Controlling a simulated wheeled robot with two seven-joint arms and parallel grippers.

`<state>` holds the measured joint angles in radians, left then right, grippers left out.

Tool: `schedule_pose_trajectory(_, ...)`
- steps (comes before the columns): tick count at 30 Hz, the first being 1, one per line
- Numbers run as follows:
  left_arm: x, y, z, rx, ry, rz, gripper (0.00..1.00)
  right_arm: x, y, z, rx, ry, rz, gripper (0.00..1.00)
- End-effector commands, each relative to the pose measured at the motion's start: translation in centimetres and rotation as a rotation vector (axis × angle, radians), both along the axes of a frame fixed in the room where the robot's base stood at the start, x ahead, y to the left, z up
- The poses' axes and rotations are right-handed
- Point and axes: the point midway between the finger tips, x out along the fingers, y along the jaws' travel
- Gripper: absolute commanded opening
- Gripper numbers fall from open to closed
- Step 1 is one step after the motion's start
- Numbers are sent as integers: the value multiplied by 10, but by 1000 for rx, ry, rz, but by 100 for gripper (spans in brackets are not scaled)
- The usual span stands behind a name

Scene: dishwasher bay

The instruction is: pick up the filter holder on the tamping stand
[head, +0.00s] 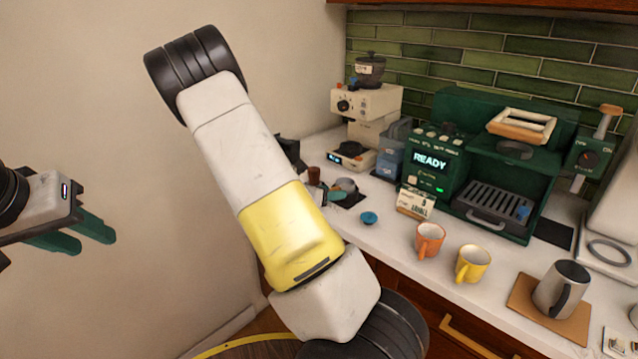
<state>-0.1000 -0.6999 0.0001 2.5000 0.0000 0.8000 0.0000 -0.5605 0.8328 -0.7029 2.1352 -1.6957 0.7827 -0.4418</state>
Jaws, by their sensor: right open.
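The filter holder (345,185) shows as a small grey round piece on the counter, just past my yellow and white arm link. A brown upright piece (314,175) stands next to it; I cannot tell whether it is its handle. The tamping stand (352,201) is a small dark patch under and beside it, mostly hidden. My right gripper (331,194) is largely hidden behind the arm link; its green fingers show close to the filter holder, open, and contact cannot be judged. My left gripper (78,236) is open and empty in the air at the far left.
A blue disc (369,218) lies on the counter in front. A grinder (368,110), blue containers (391,155), a green coffee machine (500,165) and a sign (414,203) stand behind and right. Orange (430,239) and yellow (472,264) cups and a pitcher (562,289) stand nearer.

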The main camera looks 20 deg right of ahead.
Motion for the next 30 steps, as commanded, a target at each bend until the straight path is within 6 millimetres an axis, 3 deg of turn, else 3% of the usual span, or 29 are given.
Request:
schedule_pose_trajectory(6,0,0,0,0,0,0,36,0,-1,0,0,-1,0,49)
schedule_pose_trajectory(14,0,0,0,0,0,0,36,0,0,0,0,-1,0,0)
schedule_pose_trajectory(25,0,0,0,0,0,0,36,0,0,1,0,-2,-1,0)
schedule_pose_trajectory(30,0,0,0,0,0,0,36,1,-1,11,1,-5,-2,0)
